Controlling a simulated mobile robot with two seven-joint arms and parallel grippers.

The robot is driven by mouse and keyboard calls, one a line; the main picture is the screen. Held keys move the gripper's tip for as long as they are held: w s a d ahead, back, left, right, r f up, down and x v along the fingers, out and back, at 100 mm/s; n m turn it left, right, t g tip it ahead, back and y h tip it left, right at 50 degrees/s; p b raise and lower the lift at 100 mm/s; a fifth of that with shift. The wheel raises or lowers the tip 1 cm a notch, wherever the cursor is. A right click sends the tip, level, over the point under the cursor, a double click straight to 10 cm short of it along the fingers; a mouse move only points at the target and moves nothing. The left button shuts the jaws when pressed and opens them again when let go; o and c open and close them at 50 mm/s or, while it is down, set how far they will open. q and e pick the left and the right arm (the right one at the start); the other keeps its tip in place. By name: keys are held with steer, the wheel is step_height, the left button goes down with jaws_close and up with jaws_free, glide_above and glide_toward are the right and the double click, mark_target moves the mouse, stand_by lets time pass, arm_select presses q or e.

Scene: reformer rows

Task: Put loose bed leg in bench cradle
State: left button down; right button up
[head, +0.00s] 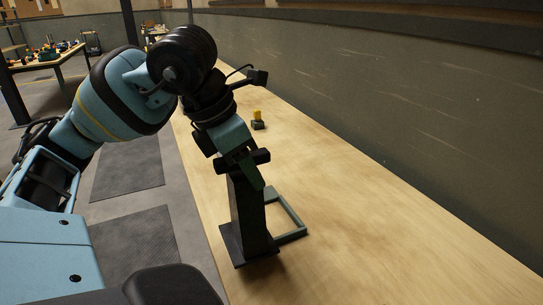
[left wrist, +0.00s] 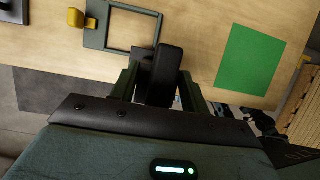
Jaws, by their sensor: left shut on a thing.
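The loose bed leg (head: 248,212) is a dark, roughly upright post with a flat, wider plate at its lower end. My left gripper (head: 252,178) is shut on its upper part. In the left wrist view the dark leg (left wrist: 165,70) stands between the two fingers (left wrist: 160,88). A green rectangular frame with an open middle, apparently the bench cradle (head: 292,213), lies flat on the bench just right of the leg. The frame also shows in the left wrist view (left wrist: 130,12). The leg is beside the frame; I cannot tell whether its plate touches the bench. My right gripper is not in view.
A yellow piece on a dark base (head: 257,118) stands farther along the bench (head: 365,215). A green mat (left wrist: 250,58) lies on the bench in the left wrist view. A grey wall (head: 400,100) runs along the right. Bench space right of the frame is clear.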

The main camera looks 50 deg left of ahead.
arm_select(q)
steer(key=w+a+p, duration=0.1)
steer(key=w+a, duration=0.3)
steer(key=w, duration=0.5)
steer(key=shift+a+f, duration=0.15)
steer(key=shift+f, duration=0.2)
steer(key=shift+w+a+f, duration=0.1)
steer(key=shift+w+f, duration=0.1)
steer(key=shift+f, duration=0.7)
steer(key=shift+w+a+f, duration=0.1)
steer(key=shift+w+f, duration=0.05)
steer(key=shift+f, duration=0.85)
steer(key=c, duration=0.7)
jaws_free()
